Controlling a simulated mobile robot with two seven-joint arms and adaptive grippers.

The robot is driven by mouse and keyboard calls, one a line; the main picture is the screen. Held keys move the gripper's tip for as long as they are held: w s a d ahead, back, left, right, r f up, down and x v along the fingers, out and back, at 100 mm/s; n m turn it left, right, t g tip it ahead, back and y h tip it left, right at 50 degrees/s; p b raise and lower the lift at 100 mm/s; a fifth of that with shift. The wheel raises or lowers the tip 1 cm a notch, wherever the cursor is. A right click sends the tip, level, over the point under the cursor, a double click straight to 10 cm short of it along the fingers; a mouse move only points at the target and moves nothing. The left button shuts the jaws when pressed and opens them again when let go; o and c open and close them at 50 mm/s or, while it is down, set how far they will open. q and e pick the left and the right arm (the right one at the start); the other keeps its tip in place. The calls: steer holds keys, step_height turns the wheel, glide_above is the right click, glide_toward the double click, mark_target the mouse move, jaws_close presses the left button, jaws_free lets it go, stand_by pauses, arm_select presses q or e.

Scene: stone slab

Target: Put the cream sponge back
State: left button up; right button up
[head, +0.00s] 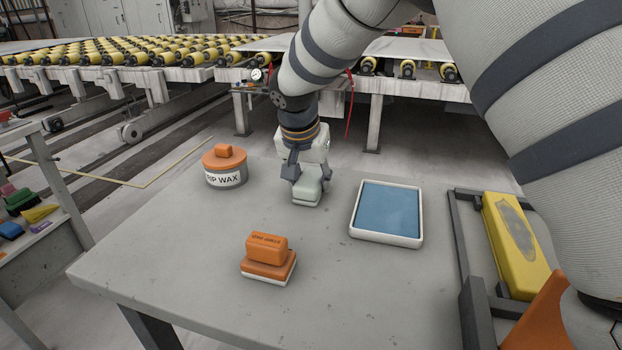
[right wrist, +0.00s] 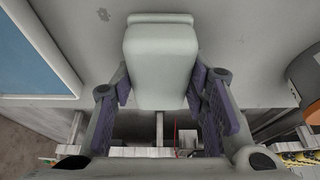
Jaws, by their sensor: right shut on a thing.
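The cream sponge (head: 307,192) is a pale block with a wider base. My right gripper (head: 307,178) is shut on it from above, over the far middle of the table. In the right wrist view the cream sponge (right wrist: 160,65) fills the space between the two fingers, with its base edge at the top. It looks upright, at or just above the tabletop; I cannot tell whether it touches. My left gripper is not in view.
A shallow white tray with a blue inside (head: 416,241) lies right of the sponge. An orange-lidded wax tin (head: 226,178) stands left. An orange block (head: 268,262) sits nearer the front. A dark frame and yellow block (head: 513,245) lie far right. The front middle is clear.

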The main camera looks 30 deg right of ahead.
steer(key=shift+w, duration=0.25)
steer(key=o, duration=0.9)
steer(key=shift+o, duration=1)
steer(key=shift+s, duration=0.1)
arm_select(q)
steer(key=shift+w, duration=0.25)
arm_select(e)
steer(key=shift+r, duration=0.1)
steer(key=p+v, duration=0.1)
steer(key=v, duration=1)
steer(key=shift+d, duration=0.1)
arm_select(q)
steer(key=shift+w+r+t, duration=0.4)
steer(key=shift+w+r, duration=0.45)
arm_select(e)
steer(key=shift+a+r, duration=0.2)
steer(key=shift+r, duration=0.25)
